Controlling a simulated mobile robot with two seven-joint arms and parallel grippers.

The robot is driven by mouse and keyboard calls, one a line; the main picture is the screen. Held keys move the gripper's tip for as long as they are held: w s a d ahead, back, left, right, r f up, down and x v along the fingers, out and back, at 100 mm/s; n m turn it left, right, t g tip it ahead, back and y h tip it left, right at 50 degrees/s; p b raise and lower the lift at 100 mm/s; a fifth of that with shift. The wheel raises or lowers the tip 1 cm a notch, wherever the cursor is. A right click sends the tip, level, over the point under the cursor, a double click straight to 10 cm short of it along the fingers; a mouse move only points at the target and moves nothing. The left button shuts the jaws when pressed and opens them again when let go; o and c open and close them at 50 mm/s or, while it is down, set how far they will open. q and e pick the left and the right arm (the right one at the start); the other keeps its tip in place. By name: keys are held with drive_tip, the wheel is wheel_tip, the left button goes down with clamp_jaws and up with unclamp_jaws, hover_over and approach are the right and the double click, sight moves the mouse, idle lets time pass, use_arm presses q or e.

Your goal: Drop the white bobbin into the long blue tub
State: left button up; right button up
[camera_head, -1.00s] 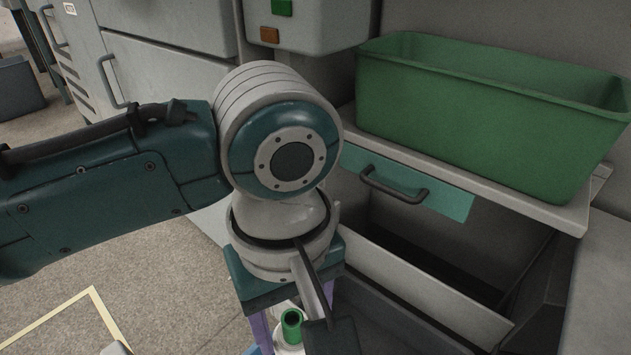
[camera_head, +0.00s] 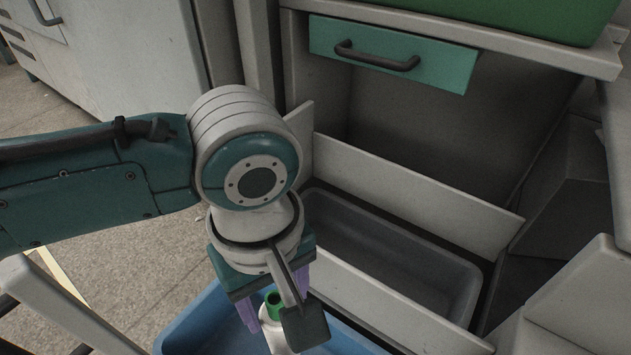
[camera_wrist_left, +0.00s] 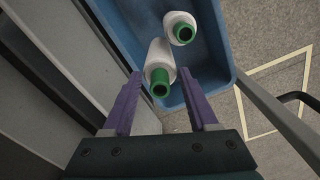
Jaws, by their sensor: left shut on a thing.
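A white bobbin (camera_head: 276,335) with a green tube end is between the purple fingers of my left gripper (camera_head: 279,298), which is shut on it. In the left wrist view the held bobbin (camera_wrist_left: 160,58) shows between the fingertips (camera_wrist_left: 160,74), green end towards the camera. The blue tub (camera_head: 190,326) is below the gripper in the head view, partly hidden by the arm and cut by the lower edge. In the wrist view the tub (camera_wrist_left: 224,58) lies behind the bobbin. My right gripper is not in view.
A second white bobbin (camera_wrist_left: 176,20) with a green end is in the blue tub. A grey tub (camera_head: 445,272) stands beyond a pale board (camera_head: 350,300). A teal drawer (camera_head: 440,63) and a green bin (camera_head: 520,15) are above. A yellow floor outline (camera_wrist_left: 247,112) lies beside the blue tub.

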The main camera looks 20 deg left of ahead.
use_arm(q)
drive_tip(key=shift+f+b, duration=0.3)
drive_tip(key=shift+f, duration=0.6)
drive_tip(key=shift+r, duration=0.15)
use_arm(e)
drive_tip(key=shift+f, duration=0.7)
use_arm(q)
drive_tip(key=shift+f, duration=0.6)
drive_tip(key=o, duration=1.2)
drive_tip(key=shift+r, duration=0.1)
